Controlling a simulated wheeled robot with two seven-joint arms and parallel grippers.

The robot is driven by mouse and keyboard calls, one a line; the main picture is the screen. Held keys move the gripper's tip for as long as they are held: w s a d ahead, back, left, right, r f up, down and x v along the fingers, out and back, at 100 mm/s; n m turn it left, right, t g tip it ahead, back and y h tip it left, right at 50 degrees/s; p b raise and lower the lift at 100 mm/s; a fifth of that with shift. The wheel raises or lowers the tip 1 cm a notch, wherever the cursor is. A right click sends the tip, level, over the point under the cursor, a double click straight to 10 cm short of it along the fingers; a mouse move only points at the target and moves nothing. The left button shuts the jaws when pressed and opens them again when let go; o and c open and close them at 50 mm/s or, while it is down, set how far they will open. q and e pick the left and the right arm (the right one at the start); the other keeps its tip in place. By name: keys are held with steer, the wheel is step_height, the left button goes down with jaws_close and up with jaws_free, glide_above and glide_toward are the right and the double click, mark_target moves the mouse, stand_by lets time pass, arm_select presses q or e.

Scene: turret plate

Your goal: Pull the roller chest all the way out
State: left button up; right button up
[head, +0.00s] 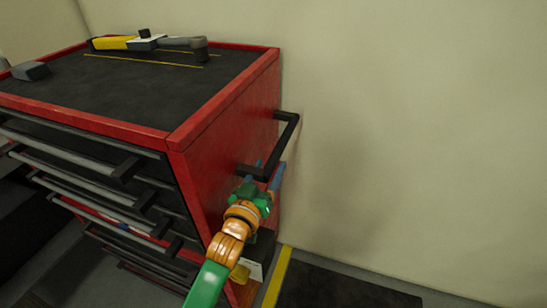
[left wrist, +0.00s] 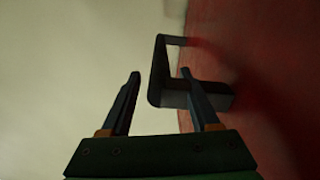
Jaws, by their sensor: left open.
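The roller chest (head: 190,150) is red with a black top and stands along the wall at the left of the head view. A black bar handle (head: 289,135) sticks out from its right side panel. My left gripper (head: 268,175) is at the near end of this handle, with its fingers open. In the left wrist view, the handle (left wrist: 157,75) shows between the two fingertips (left wrist: 160,73), and its near post passes behind the right finger. I cannot tell whether a finger touches it. The red side panel (left wrist: 275,80) is to the right. My right gripper is not in view.
A yellow and grey tool (head: 150,43) and a grey block (head: 31,71) lie on the chest top. Several drawers with bar handles (head: 80,165) face left-front. A bare wall (head: 420,130) stands behind. A yellow floor line (head: 277,277) and dark mat (head: 340,290) lie right of the chest.

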mark_target(273, 162)
arm_select(q)
steer(key=x, duration=0.3)
steer(key=shift+w+d+f, duration=0.1)
steer(key=shift+w+f, duration=0.1)
steer(key=shift+w, duration=0.05)
steer(key=shift+s+r, duration=0.1)
steer(key=shift+c, duration=1.2)
jaws_close()
